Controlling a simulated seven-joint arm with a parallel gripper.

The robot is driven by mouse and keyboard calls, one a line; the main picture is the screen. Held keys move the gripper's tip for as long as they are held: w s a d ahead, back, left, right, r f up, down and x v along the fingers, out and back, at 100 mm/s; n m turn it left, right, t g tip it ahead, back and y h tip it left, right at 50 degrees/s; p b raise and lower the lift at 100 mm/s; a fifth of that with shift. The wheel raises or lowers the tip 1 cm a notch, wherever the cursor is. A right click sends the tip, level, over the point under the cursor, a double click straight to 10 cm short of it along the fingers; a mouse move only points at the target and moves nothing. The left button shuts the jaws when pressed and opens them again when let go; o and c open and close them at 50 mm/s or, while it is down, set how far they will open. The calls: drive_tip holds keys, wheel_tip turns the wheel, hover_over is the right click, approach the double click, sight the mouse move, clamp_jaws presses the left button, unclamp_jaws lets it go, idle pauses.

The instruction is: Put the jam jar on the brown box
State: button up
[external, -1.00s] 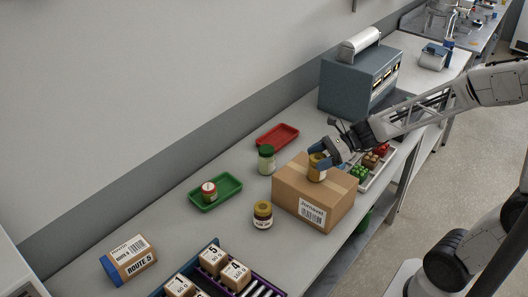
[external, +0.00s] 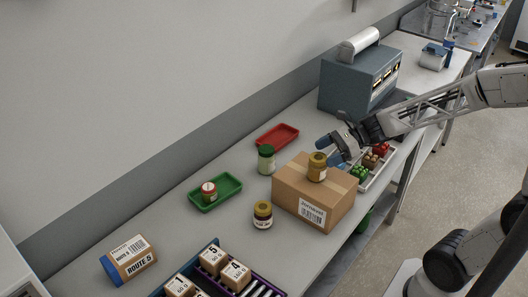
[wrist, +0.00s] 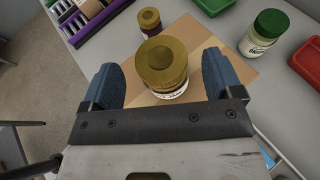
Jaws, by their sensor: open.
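A jar with a mustard-coloured lid (external: 317,166) stands upright on top of the brown box (external: 290,190). In the wrist view the jar (wrist: 163,66) sits between the spread fingers, with the box top (wrist: 205,50) beneath it. My gripper (external: 336,148) is open beside the jar, on its far right side, and does not hold it. It also shows in the wrist view (wrist: 160,86), with a gap on each side of the jar.
Another mustard-lidded jar (external: 263,214) and a green-lidded jar (external: 266,159) stand near the box. A green tray (external: 230,185) holds a red-lidded jar (external: 209,192). A red tray (external: 277,135) is empty. A grey machine (external: 355,85) stands behind.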

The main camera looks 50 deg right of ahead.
drive_tip(key=v, duration=0.9)
idle(0.3)
idle(0.5)
drive_tip(key=s+a+n+g+h, duration=0.2)
drive_tip(key=s+n+h, duration=0.3)
drive_tip(key=n, duration=0.7)
drive_tip(key=s+a+n+g+h, duration=0.3)
drive_tip(key=s+n+h, duration=0.3)
drive_tip(key=s+n, duration=0.3)
drive_tip(key=n, duration=0.4)
drive_tip(key=shift+s+a+f, duration=0.25)
drive_tip(key=shift+s+a, duration=0.1)
drive_tip(key=shift+s, duration=0.05)
